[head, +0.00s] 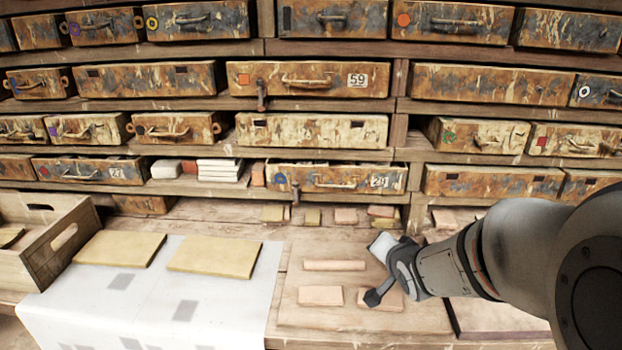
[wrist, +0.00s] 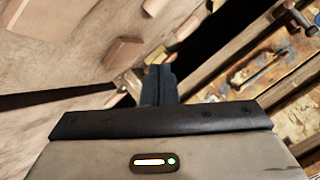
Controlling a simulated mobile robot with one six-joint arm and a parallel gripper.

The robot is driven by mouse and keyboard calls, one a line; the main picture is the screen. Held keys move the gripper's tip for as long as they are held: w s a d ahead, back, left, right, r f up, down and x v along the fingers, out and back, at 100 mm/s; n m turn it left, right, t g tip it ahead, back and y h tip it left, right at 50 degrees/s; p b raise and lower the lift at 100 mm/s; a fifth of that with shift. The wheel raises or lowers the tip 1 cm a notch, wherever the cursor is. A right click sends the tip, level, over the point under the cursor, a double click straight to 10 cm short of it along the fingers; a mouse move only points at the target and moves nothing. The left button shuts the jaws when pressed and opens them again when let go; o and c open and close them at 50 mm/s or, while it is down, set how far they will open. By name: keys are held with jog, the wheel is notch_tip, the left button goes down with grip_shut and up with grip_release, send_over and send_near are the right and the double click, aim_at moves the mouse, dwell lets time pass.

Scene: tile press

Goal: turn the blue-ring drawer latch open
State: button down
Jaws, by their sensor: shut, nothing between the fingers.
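A weathered drawer (head: 350,179) low in the middle of the rack carries a "29" tag, a pull handle and a small blue mark (head: 279,180). The mark is too small to tell its ring shape. Beside it a dark latch lever (head: 296,190) hangs down at the drawer's left part. My gripper (head: 372,298) is over the bench in front of this drawer, lower and to the right, clear of the latch. Its dark fingers (wrist: 160,80) are together and empty in the wrist view. A weathered drawer front with a handle (wrist: 256,68) shows at the wrist view's right.
Drawer "59" (head: 340,78) above has an orange mark and its own hanging lever (head: 262,95). Pink tiles (head: 320,295) lie on the bench board around my gripper. White tiles (head: 220,168) sit on the shelf left of drawer "29". A wooden crate (head: 50,245) stands far left.

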jog(key=w+a+r+m+t+y+p, duration=0.1)
jog(key=w+a+r+m+t+y, duration=0.1)
jog(key=w+a+r+y, duration=0.15)
jog(key=m+t+y+p, duration=0.2)
jog(key=y+p, duration=0.1)
jog(key=y, duration=0.2)
send_near(299, 189)
jog(key=w, duration=0.5)
jog(key=shift+a+r+p, duration=0.1)
jog(key=shift+a+p, duration=0.2)
jog(key=shift+a, duration=0.7)
jog(key=shift+w+a, duration=0.15)
jog(key=shift+a, duration=0.4)
